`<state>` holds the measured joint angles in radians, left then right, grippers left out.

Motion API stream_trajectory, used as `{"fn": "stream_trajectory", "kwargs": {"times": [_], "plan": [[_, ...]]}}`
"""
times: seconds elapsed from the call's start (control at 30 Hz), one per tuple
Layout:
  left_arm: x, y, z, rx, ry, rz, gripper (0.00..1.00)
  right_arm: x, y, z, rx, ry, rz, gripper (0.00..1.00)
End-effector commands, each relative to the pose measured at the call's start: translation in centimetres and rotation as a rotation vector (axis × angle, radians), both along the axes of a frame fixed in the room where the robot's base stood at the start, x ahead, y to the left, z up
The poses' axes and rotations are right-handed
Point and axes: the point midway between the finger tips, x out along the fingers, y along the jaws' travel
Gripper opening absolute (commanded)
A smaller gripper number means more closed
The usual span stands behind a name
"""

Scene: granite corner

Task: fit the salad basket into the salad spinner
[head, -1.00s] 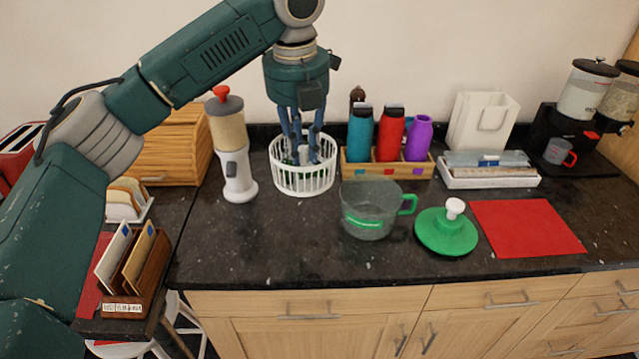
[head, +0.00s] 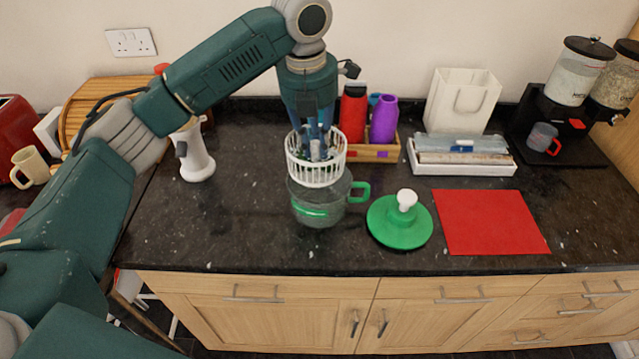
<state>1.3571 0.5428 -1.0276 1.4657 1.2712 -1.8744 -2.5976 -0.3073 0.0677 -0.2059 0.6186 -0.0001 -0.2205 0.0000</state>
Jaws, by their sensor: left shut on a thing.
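The white salad basket (head: 317,173) hangs from my left gripper (head: 318,150), which is shut on it from above with the fingers down inside the basket. The salad spinner (head: 318,210) is a clear bowl with a green handle, standing on the dark counter. In the head view the basket overlaps the bowl's back rim and seems to be above it; I cannot tell the exact gap. The green spinner lid (head: 399,224) with a white knob lies on the counter just right of the bowl. My right gripper is not in view.
A wooden rack (head: 372,153) with bottles stands behind the basket. A white dispenser (head: 194,155) is at the left. A red mat (head: 490,222) lies right of the lid, with a white tray (head: 462,167) behind it. The counter left of the bowl is clear.

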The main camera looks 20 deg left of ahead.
Motion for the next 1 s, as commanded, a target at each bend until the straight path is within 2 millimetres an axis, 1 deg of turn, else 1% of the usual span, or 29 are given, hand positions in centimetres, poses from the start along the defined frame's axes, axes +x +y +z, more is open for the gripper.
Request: {"fn": "stream_trajectory", "kwargs": {"times": [0.03,0.13,0.2,0.3,0.4,0.47,0.53,0.73,0.83,1.0], "plan": [[-0.2,0.0,-1.3,0.001,0.005,-0.002,0.00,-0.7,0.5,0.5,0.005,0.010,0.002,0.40],[-0.2,-0.1,-3.9,0.000,0.004,-0.002,0.00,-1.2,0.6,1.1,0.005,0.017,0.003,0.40],[-0.1,-0.1,-5.4,0.000,0.003,-0.001,0.00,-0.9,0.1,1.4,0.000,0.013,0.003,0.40],[0.0,-0.1,-7.0,0.000,0.000,-0.001,0.00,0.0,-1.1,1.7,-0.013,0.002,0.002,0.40],[0.0,-0.1,-7.8,-0.001,-0.001,-0.001,0.00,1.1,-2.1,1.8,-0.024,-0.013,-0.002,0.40],[0.0,-0.1,-8.3,-0.001,-0.001,-0.001,0.00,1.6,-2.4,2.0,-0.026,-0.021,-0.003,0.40],[-0.1,-0.1,-9.2,0.001,0.002,-0.002,0.00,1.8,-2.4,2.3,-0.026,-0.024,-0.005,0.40],[0.0,-0.1,-11.9,0.000,0.000,-0.001,0.00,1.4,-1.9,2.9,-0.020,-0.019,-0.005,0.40],[0.1,-0.2,-12.3,-0.001,-0.003,-0.001,0.00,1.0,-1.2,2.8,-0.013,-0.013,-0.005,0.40],[0.1,-0.2,-12.3,-0.001,-0.003,-0.001,0.00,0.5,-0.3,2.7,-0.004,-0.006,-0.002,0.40]]}}
